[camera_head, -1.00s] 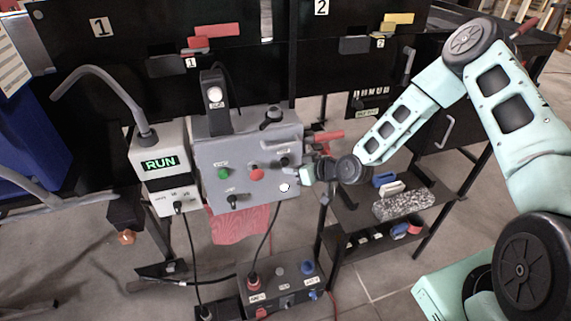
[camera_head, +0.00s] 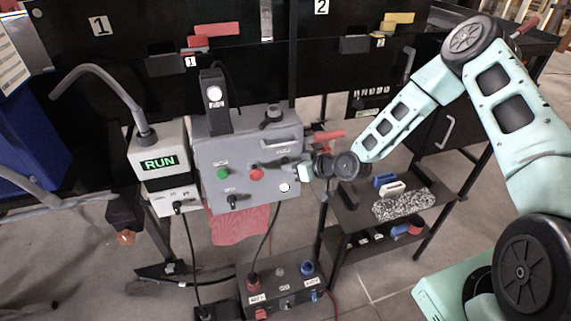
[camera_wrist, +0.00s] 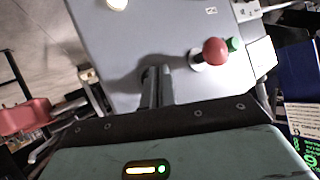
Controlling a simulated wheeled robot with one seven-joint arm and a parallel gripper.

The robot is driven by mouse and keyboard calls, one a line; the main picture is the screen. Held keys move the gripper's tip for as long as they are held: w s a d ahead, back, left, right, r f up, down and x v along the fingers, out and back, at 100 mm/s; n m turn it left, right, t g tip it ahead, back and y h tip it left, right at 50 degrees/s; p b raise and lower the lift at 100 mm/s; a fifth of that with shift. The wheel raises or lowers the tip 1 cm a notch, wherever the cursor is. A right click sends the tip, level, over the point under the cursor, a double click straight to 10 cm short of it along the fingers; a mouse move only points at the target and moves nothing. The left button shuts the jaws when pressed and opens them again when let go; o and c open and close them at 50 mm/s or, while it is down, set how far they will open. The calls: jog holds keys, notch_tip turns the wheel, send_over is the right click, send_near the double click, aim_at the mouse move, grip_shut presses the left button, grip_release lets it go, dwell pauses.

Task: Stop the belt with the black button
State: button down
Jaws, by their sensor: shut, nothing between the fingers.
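The grey control box (camera_head: 262,135) carries a green button (camera_head: 222,173), a red button (camera_head: 256,174) and a white round button (camera_head: 285,187). The red button (camera_wrist: 214,52) and the green one (camera_wrist: 234,44) also show in the wrist view. My gripper (camera_head: 295,170) is shut and empty, its fingertips at the right part of the box face. They cover the spot of the black button, which is hidden. In the wrist view the fingertips (camera_wrist: 158,76) meet a dark patch on the face; I cannot tell button from shadow, or whether they press. The display (camera_head: 160,163) reads RUN in green.
A small shelf (camera_head: 440,192) with a speckled block (camera_head: 402,205) stands below my arm. A lower box (camera_head: 283,293) with red and blue plugs stands in front, with cables hanging down to it. A black lever (camera_head: 234,201) sticks out of the control box face.

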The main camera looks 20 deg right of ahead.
jog(key=shift+w, duration=0.35)
jog(key=shift+s, duration=0.1)
dwell(0.4)
jog(key=shift+s, duration=0.85)
jog(key=shift+s, duration=2.5)
jog(key=s+a+r+n+g+h, duration=0.1)
jog(key=s+a+r+n+g, duration=0.2)
jog(key=s+a+r+g, duration=0.15)
jog(key=s+a+r+g+h, duration=0.1)
jog(key=s+r+g+h, duration=0.1)
jog(key=s+r, duration=0.7)
jog(key=s+a+r+g+h, duration=0.1)
jog(key=s+r+g+h, duration=0.2)
jog(key=s+r, duration=0.7)
jog(key=s+h, duration=0.1)
jog(key=s, duration=0.7)
jog(key=shift+a, duration=0.3)
